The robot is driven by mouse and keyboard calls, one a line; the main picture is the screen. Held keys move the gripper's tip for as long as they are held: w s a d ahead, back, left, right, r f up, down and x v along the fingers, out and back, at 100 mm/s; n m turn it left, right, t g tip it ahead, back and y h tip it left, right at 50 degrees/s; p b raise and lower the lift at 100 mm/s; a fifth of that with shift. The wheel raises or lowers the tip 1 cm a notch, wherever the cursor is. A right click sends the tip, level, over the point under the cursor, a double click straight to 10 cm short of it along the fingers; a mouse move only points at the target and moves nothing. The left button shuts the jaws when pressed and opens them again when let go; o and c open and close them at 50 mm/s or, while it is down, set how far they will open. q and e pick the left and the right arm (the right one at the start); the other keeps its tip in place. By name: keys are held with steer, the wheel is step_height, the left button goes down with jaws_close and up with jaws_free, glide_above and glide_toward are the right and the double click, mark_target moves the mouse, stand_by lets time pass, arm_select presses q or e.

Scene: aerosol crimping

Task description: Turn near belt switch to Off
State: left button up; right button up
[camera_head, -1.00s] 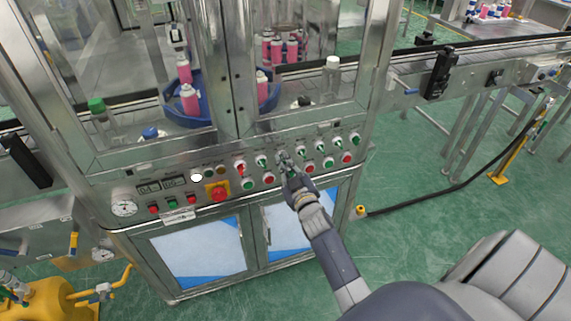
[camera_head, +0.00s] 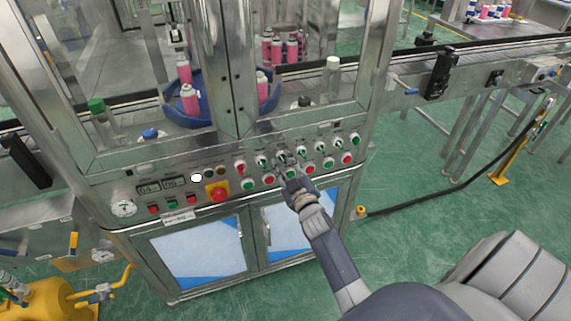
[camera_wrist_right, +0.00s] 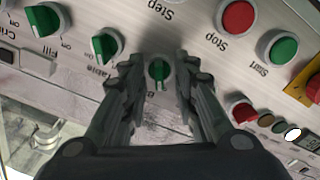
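A round selector switch with a green knob (camera_wrist_right: 160,73) sits between the fingers of my right gripper (camera_wrist_right: 158,88) in the right wrist view. The fingers are spread to either side of it, with a gap on both sides. Its label is mostly hidden, so I cannot read which switch it is. In the head view, my right gripper (camera_head: 284,167) is at the control panel (camera_head: 128,188), over the upper row of switches, and hides part of it. My left gripper is not in view.
Neighbouring green switches, one labelled Table (camera_wrist_right: 105,45) and one Fill (camera_wrist_right: 45,18), sit close to the left finger. A red Stop button (camera_wrist_right: 237,16) and green Start button (camera_wrist_right: 282,47) lie to the right. A red emergency stop (camera_head: 217,193) is farther left in the head view.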

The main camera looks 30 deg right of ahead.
steer(key=v, duration=1.2)
steer(key=shift+f, duration=0.15)
stand_by(0.4)
steer(key=s+a+f+g+y, duration=0.1)
steer(key=s+a+f+g, duration=0.25)
steer(key=f, duration=0.75)
steer(key=s+a+f+g+y, duration=0.2)
steer(key=s+a+f, duration=0.15)
steer(key=f, duration=0.65)
steer(key=s+a+f+g+y, duration=0.1)
steer(key=s+a+f+g, duration=0.2)
steer(key=f, duration=0.8)
steer(key=s+f+g, duration=0.2)
steer(key=s+f, duration=0.3)
steer(key=s, duration=0.5)
steer(key=s+f+g, duration=0.3)
steer(key=s+f, duration=0.3)
steer(key=s, duration=0.4)
steer(key=s+f+m+g, duration=0.1)
steer(key=s+f+g, duration=0.2)
steer(key=s, duration=0.8)
step_height(320, 180, down, 3)
steer(key=shift+a+r, duration=0.2)
steer(key=shift+a, duration=0.25)
